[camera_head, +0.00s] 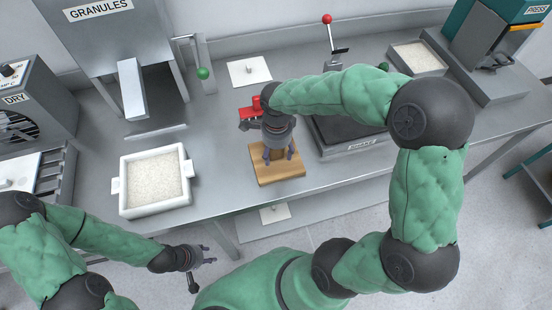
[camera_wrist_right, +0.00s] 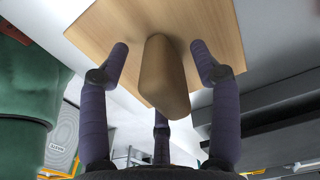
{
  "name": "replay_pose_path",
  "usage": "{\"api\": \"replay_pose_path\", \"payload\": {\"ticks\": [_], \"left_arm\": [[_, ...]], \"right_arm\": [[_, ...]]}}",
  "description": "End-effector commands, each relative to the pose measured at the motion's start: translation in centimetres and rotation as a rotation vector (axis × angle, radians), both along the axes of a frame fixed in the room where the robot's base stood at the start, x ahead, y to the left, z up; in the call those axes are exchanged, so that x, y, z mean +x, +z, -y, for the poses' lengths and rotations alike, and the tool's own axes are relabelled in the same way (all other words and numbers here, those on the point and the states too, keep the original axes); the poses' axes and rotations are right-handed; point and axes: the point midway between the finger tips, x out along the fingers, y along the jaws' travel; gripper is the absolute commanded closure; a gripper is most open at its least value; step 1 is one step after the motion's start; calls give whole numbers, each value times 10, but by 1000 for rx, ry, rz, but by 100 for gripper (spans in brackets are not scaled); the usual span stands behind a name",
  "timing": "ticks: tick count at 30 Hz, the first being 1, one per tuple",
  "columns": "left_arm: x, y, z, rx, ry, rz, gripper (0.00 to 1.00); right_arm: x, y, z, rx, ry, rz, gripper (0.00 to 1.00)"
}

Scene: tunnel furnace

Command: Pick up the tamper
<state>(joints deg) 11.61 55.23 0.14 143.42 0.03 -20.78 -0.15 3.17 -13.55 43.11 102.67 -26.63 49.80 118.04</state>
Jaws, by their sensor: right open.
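The tamper (camera_head: 277,176) is a flat light-wood plate with a wooden grip, resting on the steel table in the middle of the head view. In the right wrist view, its plate (camera_wrist_right: 205,22) fills the top, and its brown rounded grip (camera_wrist_right: 166,80) stands between my purple fingers. My right gripper (camera_head: 279,156) is open over the tamper, with fingers on either side of the grip; they appear apart from it. It partly hides the grip in the head view. My left gripper (camera_head: 206,262) hangs in front of the table, empty, with its fingers apart.
A white tray of granules (camera_head: 156,181) stands left of the tamper. A red part (camera_head: 252,109) and a white square lid (camera_head: 249,71) lie behind. The granules hopper (camera_head: 112,35) stands at the back left.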

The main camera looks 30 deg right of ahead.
Motion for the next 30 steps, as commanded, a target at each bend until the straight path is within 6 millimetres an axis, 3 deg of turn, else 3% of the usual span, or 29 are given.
{"api": "replay_pose_path", "payload": {"ticks": [5,9,12,23,30], "left_arm": [[0,1,0,0,0,0,60],[0,1,0,0,0,0,60],[0,1,0,0,0,0,60],[0,2,0,0,0,0,60],[0,9,0,0,0,0,60]], "right_arm": [[0,1,0,0,0,1,37],[0,1,0,0,0,0,76],[0,1,0,0,-1,0,100],[1,4,0,0,-1,2,100],[1,25,0,0,-2,4,100]]}}
